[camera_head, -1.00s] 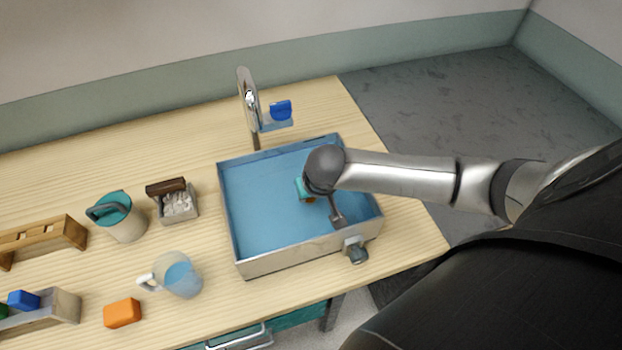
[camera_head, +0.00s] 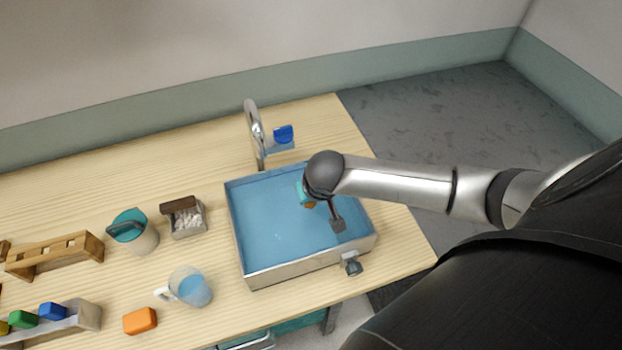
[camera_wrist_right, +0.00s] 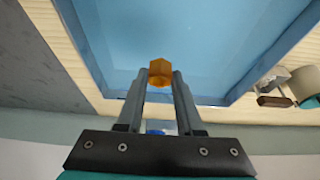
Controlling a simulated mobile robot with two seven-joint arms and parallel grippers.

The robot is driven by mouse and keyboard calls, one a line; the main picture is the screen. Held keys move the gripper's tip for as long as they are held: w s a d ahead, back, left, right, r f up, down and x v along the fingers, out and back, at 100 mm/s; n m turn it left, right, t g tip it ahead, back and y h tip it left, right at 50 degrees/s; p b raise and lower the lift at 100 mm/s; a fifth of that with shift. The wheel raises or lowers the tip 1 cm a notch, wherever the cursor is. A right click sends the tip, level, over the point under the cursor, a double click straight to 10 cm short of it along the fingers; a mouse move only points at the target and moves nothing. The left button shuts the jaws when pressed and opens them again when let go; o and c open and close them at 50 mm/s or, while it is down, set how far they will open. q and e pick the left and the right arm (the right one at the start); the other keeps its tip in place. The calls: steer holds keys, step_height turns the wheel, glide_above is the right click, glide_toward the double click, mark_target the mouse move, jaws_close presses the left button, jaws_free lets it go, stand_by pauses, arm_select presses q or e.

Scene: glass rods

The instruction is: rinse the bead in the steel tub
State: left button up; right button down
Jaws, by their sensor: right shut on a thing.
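The bead is a small orange faceted piece (camera_wrist_right: 160,72), held between the fingertips of my right gripper (camera_wrist_right: 160,80) in the right wrist view. In the head view only a small orange patch shows beside the teal part under my right wrist; the fingers are mostly hidden. The steel tub (camera_head: 305,268) has metal walls and a blue inside that looks like water. My right gripper is over the tub, towards its back. I cannot tell whether the bead touches the water. My left gripper is not in view.
A curved tap (camera_head: 254,130) with a blue piece stands behind the tub. Left of the tub are a small grey box (camera_head: 186,222), a teal-lidded jug (camera_head: 140,238), a glass mug (camera_head: 192,288), an orange block (camera_head: 140,321) and wooden racks (camera_head: 55,255). A valve (camera_head: 352,266) juts from the tub's front.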

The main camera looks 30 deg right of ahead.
stand_by(0.3)
step_height(320, 180, up, 3)
steer(key=p, duration=0.3)
steer(key=shift+r, duration=0.95)
